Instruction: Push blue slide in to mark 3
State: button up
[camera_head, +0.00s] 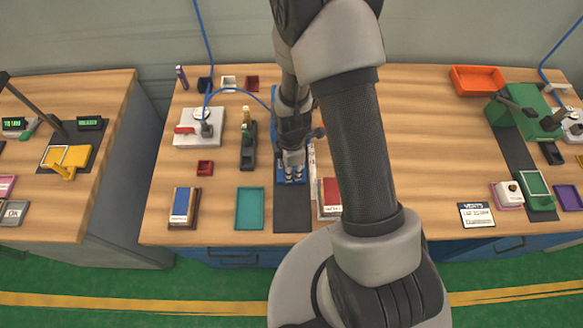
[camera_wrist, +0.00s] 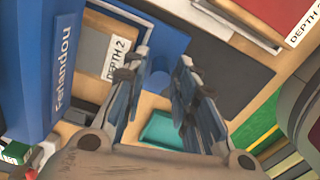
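A blue slide-like part (camera_wrist: 203,62) with a rounded blue end lies beyond and between my fingertips in the wrist view. In the head view, a blue base (camera_head: 276,180) shows around and below my gripper (camera_head: 291,176), on a dark mat. My gripper (camera_wrist: 158,80) points down at it, fingers apart, with nothing clearly held. I cannot tell whether the fingers touch the blue part. A pale strip (camera_head: 312,165) stands just right of the gripper; its marks are too small to read, and mark 3 cannot be made out. My arm hides much of the fixture.
A blue-topped block (camera_head: 182,204) and a teal tray (camera_head: 250,208) lie left of the mat. A red-topped block (camera_head: 331,194) is close on the right. A black holder (camera_head: 248,150) stands left of the gripper. The table right of my arm has free room.

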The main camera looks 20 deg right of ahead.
grip_shut()
dwell(0.5)
